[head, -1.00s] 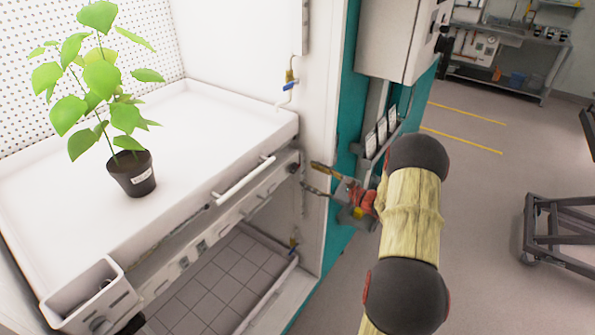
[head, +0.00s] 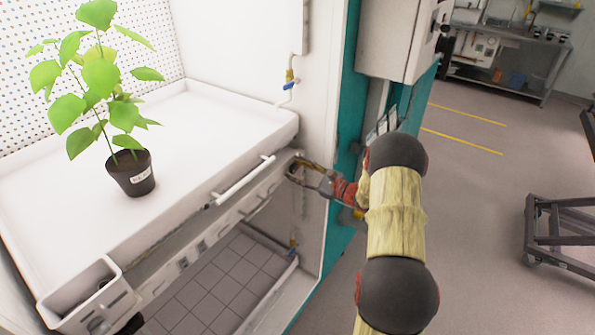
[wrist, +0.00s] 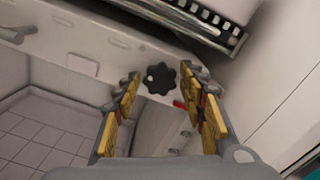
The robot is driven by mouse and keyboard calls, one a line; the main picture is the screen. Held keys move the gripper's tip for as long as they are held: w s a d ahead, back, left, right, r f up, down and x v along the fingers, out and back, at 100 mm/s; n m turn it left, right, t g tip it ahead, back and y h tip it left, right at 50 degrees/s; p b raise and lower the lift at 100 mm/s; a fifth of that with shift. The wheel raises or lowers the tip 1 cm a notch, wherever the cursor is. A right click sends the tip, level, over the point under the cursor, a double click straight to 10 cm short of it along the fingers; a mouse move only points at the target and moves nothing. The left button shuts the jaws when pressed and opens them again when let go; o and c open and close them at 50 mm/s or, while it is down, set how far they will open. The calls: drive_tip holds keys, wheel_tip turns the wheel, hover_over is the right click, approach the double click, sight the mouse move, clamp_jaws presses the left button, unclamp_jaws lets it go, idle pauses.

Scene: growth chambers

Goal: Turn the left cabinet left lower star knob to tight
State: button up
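The black star knob (wrist: 160,78) sits on the face of a pale rail in the wrist view. It lies just beyond and between the tips of my gripper (wrist: 164,84). The two yellow-padded fingers stand apart, one on each side of the knob, and nothing is clamped between them. In the head view my gripper (head: 296,168) is at the right end of the rail (head: 262,192) below the white shelf, and it hides the knob there. I cannot tell whether either finger touches the knob.
A white shelf (head: 219,118) with a potted plant (head: 132,172) is above the rail. A white handle bar (head: 245,180) runs along its front. A tiled lower tray (head: 215,285) lies below. The cabinet's side wall (wrist: 280,95) is close on the right.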

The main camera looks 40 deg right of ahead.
drive_tip(key=c, duration=0.8)
drive_tip(key=shift+c, duration=0.2)
drive_tip(key=shift+m+p, duration=0.35)
drive_tip(key=shift+m, duration=0.05)
drive_tip(key=m+p, duration=0.2)
drive_tip(key=m, duration=0.1)
drive_tip(key=shift+r+m+p, duration=0.1)
drive_tip(key=shift+m+p, duration=0.2)
drive_tip(key=shift+p, duration=0.1)
drive_tip(key=m+p, duration=0.3)
drive_tip(key=m, duration=0.1)
drive_tip(key=shift+m, duration=0.3)
drive_tip(key=m+p, duration=0.3)
drive_tip(key=m, duration=0.1)
drive_tip(key=m+p, duration=0.2)
drive_tip(key=m, duration=0.2)
drive_tip(key=shift+m, duration=0.6)
